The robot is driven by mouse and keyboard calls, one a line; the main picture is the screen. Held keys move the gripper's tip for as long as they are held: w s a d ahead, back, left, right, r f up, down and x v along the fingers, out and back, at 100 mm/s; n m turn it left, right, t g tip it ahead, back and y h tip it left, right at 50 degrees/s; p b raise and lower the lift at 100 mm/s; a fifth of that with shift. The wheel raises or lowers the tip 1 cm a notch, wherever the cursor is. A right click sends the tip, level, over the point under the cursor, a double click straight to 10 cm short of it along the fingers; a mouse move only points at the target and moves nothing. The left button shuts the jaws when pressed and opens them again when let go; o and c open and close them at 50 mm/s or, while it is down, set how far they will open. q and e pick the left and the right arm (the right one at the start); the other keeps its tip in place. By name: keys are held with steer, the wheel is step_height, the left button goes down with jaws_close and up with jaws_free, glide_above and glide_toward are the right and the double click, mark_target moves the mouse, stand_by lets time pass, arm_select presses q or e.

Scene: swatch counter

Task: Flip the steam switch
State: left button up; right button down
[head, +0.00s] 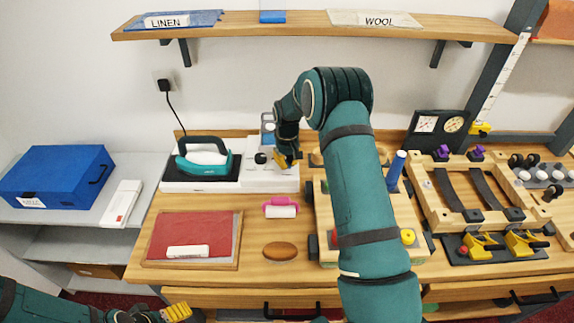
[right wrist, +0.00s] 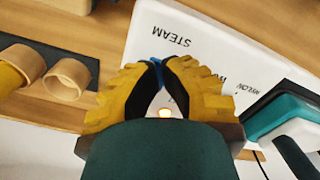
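The white ironing station (head: 270,180) stands at the back left of the wooden counter, with a black knob (head: 260,158) on its panel. My right gripper (head: 288,163) is over the panel's right part. In the right wrist view my right gripper's yellow fingers (right wrist: 158,66) converge and their tips meet. A small blue part shows at the tips; I cannot tell whether it is the switch or whether they touch it. The printed word STEAM (right wrist: 172,37) is beside the tips, and an orange light (right wrist: 165,112) glows between the fingers. My left gripper (head: 178,312) is low at the left, away from the station.
A teal iron (head: 205,157) rests on the station's left part. A red pad (head: 192,232), a pink-and-white roller (head: 280,208) and a brown oval (head: 280,251) lie in front. Wooden fixtures (head: 470,215) fill the right. A shelf (head: 300,25) hangs above.

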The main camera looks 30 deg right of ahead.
steer(key=shift+f+b, duration=0.3)
steer(key=shift+f, duration=0.2)
steer(key=shift+r, duration=0.15)
steer(key=shift+r+p, duration=0.4)
steer(key=shift+r, duration=0.1)
steer(key=shift+r+p, duration=1.5)
steer(key=shift+r, duration=1.4)
steer(key=shift+f, duration=0.1)
